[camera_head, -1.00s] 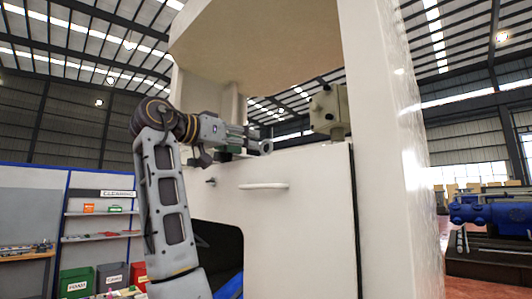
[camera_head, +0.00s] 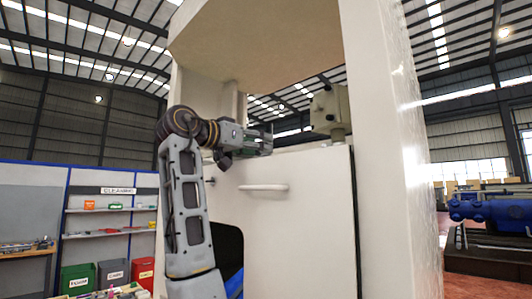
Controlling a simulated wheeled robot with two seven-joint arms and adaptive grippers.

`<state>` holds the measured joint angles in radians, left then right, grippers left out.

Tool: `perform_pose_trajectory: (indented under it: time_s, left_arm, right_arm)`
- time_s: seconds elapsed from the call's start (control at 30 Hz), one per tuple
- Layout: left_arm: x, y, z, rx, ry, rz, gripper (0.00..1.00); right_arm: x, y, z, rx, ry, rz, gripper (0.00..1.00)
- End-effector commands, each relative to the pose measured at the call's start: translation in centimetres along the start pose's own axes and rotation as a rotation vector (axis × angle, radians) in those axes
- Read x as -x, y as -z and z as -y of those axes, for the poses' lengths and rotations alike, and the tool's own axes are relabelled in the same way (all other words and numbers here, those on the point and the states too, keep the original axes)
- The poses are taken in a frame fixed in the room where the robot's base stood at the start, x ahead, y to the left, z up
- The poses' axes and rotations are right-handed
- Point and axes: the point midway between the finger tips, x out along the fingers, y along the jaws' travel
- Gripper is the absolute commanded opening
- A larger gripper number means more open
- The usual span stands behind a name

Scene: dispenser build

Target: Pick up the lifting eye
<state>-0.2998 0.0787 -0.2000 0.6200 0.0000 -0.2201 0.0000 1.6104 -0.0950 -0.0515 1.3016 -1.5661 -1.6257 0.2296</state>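My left gripper (camera_head: 266,142) is at the end of the grey arm that comes up from the lower left. It is level with the top of the white cabinet (camera_head: 300,215), a little left of a beige block-shaped fitting (camera_head: 328,112). The gripper is seen from the side and is small, so its finger opening is unclear. I cannot make out the lifting eye; it may be hidden by the gripper. My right gripper is not in view.
The cabinet front has a white horizontal handle (camera_head: 263,187). A thick white column (camera_head: 388,150) stands right of it, under an overhanging roof (camera_head: 255,45). Shelves (camera_head: 100,210) with bins stand at the far left. Blue machinery (camera_head: 490,210) is at the far right.

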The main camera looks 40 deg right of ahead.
Motion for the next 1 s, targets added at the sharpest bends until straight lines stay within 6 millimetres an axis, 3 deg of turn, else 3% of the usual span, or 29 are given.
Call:
perform_pose_trajectory:
  time_s: [0.37, 0.87, 1.0]
  left_arm:
    - [1.4, 0.1, 0.1, -0.001, 0.001, 0.000, 0.67]
    - [1.3, 0.1, 0.2, -0.001, 0.001, 0.000, 0.67]
    - [1.3, 0.1, 0.2, -0.001, 0.001, 0.000, 0.67]
  right_arm:
    - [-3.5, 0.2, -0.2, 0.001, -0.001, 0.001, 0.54]
    - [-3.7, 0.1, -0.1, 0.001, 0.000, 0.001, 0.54]
    - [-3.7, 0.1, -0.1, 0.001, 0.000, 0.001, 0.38]
